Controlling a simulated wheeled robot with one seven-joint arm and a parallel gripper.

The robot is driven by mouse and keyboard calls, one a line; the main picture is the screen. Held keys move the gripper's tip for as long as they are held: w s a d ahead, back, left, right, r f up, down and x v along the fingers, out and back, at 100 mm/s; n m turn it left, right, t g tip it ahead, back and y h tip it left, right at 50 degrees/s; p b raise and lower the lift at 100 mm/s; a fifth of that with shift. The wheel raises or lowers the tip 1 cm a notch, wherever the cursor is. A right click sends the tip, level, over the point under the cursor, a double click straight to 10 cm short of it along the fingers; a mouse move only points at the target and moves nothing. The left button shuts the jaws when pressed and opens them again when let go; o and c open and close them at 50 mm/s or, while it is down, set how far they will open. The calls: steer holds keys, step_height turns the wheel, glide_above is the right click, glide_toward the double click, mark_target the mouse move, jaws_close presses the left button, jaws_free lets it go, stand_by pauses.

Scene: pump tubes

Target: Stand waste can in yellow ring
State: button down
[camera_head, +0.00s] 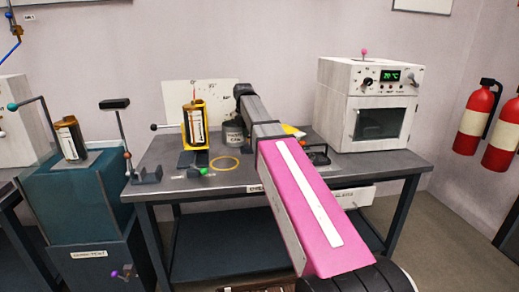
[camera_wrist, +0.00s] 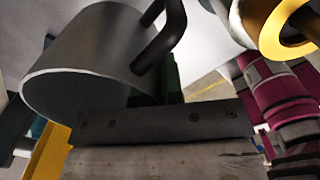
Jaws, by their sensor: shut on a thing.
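The waste can (camera_head: 233,136) is a grey can with a pale label, behind and right of the yellow ring in the head view. The yellow ring (camera_head: 225,163) is a thin empty circle on the grey table top. In the wrist view the can (camera_wrist: 80,62) looms large at upper left, its open mouth and black handle showing. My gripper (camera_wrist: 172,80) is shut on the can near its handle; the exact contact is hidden. My arm covers the gripper in the head view. I cannot tell whether the can touches the table.
A yellow holder with a dark bottle (camera_head: 194,127) stands just left behind the ring. A green-tipped lever (camera_head: 203,172) lies close to the ring's left. A white oven (camera_head: 370,104) fills the table's right end. A teal pump cabinet (camera_head: 75,200) stands left.

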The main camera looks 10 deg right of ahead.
steer(key=shift+f, duration=4.35)
steer(key=c, duration=1.3)
jaws_free()
steer(key=shift+f, duration=0.1)
steer(key=shift+o, duration=0.2)
